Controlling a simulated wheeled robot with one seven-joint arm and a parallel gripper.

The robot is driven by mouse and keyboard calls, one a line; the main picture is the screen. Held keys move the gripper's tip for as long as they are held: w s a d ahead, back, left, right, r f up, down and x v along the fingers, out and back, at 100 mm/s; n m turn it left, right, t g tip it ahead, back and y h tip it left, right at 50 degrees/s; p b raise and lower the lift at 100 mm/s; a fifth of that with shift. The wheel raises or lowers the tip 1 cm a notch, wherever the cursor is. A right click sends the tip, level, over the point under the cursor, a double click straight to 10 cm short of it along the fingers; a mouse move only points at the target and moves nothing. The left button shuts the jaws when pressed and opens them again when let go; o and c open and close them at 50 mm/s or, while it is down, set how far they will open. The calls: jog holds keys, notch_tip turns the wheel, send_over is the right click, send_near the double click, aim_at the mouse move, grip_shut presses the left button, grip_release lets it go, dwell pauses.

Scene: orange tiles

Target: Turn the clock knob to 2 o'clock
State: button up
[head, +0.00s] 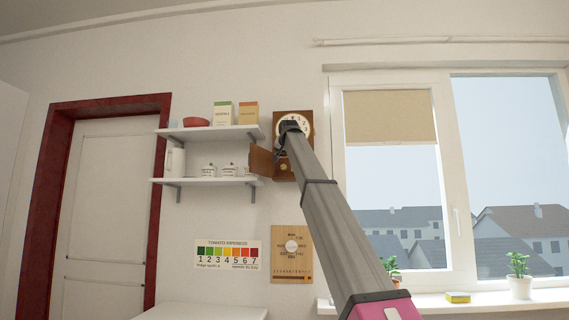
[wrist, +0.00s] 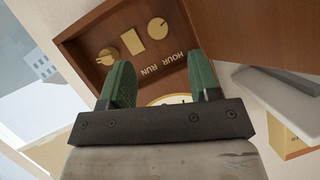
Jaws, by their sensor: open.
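The wooden wall clock (head: 307,152) hangs right of the shelves in the head view, with its small door (head: 261,160) swung open to the left. Its white dial (head: 304,121) is partly hidden by my arm. The wrist view shows the clock upside down, with a gold knob (wrist: 107,57), a gold plate and a second round knob (wrist: 158,28) on the brown panel, near HOUR and RUN lettering. My gripper (wrist: 158,75) is open, its two green fingers apart, in front of the clock. The dial's lower edge shows between them. I see nothing held; contact with the clock cannot be told.
Two shelves (head: 212,182) with boxes, a red bowl and jars stand left of the clock. The open door panel (wrist: 270,35) and a shelf end (wrist: 275,90) are close on the right in the wrist view. The window (head: 395,200) is to the right.

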notch_tip(320, 180, down, 3)
jog(key=w+d+m+y, duration=0.1)
jog(key=d+m+y, duration=0.1)
jog(key=m+y, duration=0.45)
jog(key=y, duration=0.3)
send_near(284, 167)
jog(key=x, duration=0.9)
jog(key=shift+w, duration=0.15)
jog(key=shift+r, duration=0.1)
jog(key=c, duration=0.9)
